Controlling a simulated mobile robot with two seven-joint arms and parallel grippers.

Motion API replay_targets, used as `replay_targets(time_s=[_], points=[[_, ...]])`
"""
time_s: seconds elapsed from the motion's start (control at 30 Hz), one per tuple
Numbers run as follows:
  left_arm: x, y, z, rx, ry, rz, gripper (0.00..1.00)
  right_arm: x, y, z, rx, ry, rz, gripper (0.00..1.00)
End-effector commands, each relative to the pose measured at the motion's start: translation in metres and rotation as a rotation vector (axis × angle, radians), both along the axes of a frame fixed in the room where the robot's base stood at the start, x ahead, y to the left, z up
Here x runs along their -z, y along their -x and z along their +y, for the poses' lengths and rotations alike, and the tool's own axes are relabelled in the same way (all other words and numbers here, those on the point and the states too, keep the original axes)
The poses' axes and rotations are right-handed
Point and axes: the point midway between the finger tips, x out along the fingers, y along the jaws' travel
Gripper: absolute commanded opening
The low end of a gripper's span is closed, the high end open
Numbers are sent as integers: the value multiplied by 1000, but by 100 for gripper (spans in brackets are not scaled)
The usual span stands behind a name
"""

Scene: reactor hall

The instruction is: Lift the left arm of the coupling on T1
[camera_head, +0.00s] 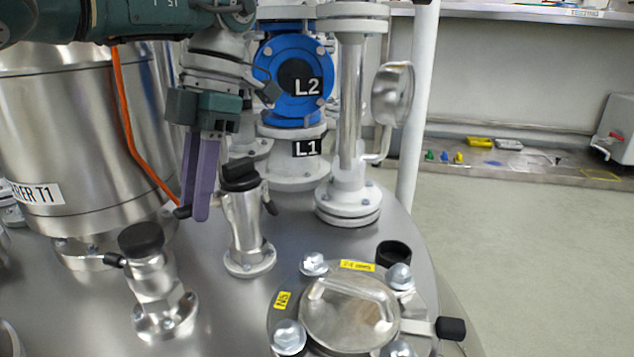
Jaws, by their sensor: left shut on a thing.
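The coupling (243,218) is an upright steel fitting with a black cap (240,176), standing on the domed steel tank top. Its right arm, with a black tip (271,207), lies down close against the body. My left gripper (193,212) reaches down just left of the coupling, its purple fingers shut on the left arm. The black end (183,212) of that arm sticks out left of the fingers; the stretch between the fingers is hidden. My right gripper is not in view.
A second black-capped fitting (152,285) stands at front left. A round hatch (350,312) with a handle and bolts is at front right. The blue valve (290,72) and a flanged pipe (349,190) stand behind. A steel vessel (75,130) labelled T1 and an orange cable (130,135) are left.

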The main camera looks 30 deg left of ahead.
Motion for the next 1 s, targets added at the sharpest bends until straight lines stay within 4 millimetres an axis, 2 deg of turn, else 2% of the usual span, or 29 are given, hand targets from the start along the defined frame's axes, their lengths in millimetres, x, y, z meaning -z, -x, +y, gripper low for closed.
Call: replay_targets(time_s=[0.07, 0.1, 0.37, 0.8, 1.0], points=[[0, 0, 0, 0, 0, 2, 0, 0, 0, 0, 0, 0, 0, 58], [0, 0, 0, 0, 0, 2, 27, 0, 0, 0, 0, 0, 0, 58], [0, 0, 0, 0, 0, 1, 55, 0, 0, 0, 0, 0, 0, 58], [0, 0, 0, 0, 0, -1, 55, -1, 0, 1, 3, -4, 1, 58], [-2, 2, 1, 1, 8, -31, 55, -11, 0, 1, 4, -5, 1, 58]])
